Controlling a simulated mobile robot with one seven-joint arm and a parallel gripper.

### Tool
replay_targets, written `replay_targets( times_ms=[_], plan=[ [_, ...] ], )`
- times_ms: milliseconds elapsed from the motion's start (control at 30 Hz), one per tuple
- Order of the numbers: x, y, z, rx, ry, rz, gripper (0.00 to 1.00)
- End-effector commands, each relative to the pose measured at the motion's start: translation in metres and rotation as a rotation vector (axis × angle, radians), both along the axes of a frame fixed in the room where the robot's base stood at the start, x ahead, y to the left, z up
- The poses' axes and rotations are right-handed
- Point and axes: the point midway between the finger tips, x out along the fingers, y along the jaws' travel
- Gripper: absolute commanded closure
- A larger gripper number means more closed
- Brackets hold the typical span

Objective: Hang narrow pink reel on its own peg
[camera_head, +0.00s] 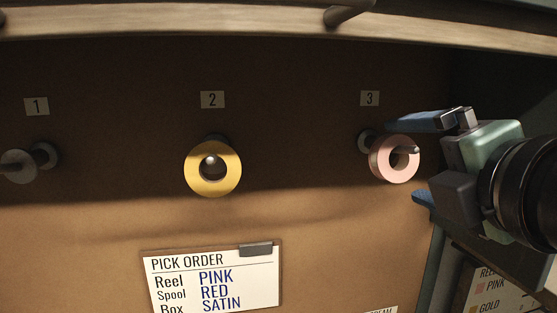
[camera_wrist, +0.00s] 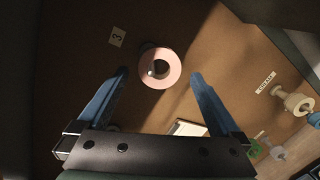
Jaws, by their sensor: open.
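The narrow pink reel (camera_head: 381,168) hangs around the peg under the label 3 (camera_head: 369,98). The peg tip (camera_head: 411,150) shows through its hole. In the wrist view the pink reel (camera_wrist: 173,69) lies just beyond the fingertips, with the label 3 (camera_wrist: 118,36) to its upper left. My gripper (camera_head: 418,160) is open with its blue fingers above and below the reel's right side. In the wrist view my gripper (camera_wrist: 160,78) has nothing between its fingers, and both fingers look apart from the reel.
A yellow reel (camera_head: 232,178) hangs on the peg under label 2 (camera_head: 212,99). The peg (camera_head: 18,165) under label 1 (camera_head: 36,106) is bare. A pick order card (camera_head: 215,292) is on the board below.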

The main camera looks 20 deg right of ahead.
Motion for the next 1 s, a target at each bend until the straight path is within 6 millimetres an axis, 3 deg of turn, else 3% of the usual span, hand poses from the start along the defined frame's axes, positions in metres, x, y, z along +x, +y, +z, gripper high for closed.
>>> replay_targets(
  times_ms=[233,600,1000],
  plan=[
    [0.025,-0.009,-0.004,0.001,0.000,0.000,0.00],
    [0.030,-0.011,-0.005,-0.001,-0.001,-0.001,0.00],
    [0.029,-0.011,-0.005,0.001,-0.001,-0.001,0.72]
  ],
)
